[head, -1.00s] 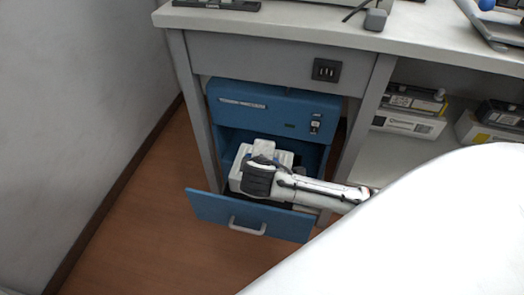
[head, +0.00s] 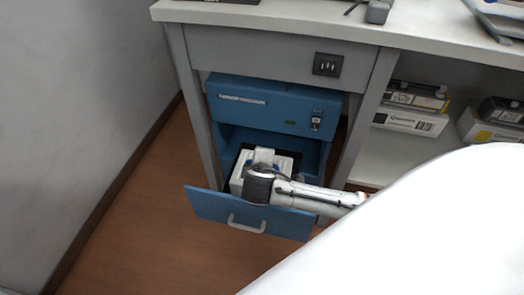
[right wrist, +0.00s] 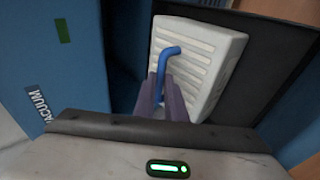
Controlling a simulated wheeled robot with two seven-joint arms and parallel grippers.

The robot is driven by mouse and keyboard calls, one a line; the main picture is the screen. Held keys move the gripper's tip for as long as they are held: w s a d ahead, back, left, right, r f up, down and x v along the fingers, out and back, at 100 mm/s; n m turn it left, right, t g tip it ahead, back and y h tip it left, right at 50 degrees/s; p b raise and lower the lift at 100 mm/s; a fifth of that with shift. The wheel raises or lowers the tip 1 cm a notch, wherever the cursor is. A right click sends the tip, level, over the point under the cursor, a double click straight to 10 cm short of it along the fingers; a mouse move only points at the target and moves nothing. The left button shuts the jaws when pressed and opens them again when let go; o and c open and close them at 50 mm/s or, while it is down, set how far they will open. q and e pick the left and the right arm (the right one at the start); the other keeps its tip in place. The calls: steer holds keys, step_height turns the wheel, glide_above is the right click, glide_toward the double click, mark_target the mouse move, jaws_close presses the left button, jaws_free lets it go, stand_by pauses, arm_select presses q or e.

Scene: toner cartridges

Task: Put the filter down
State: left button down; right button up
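The filter (right wrist: 212,62) is a white ribbed block with a bent blue handle (right wrist: 163,66). In the head view the filter (head: 237,183) is within the open blue drawer (head: 215,208) and partly hidden by my gripper. I cannot tell whether it touches the drawer floor. My right gripper (right wrist: 163,103) is over the filter, its two fingers close together around the lower part of the handle. It also shows in the head view (head: 262,168), with the arm coming in from the right. My left gripper is not in view.
The blue vacuum unit (head: 270,100) stands under the grey-white desk (head: 270,18), its drawer pulled out. A desk leg stands on either side. Boxed toner cartridges (head: 410,121) sit on the shelf at right. A wall (head: 80,90) is at left; the wooden floor in front is clear.

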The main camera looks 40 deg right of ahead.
steer(key=o, duration=0.4)
steer(key=shift+r, duration=0.15)
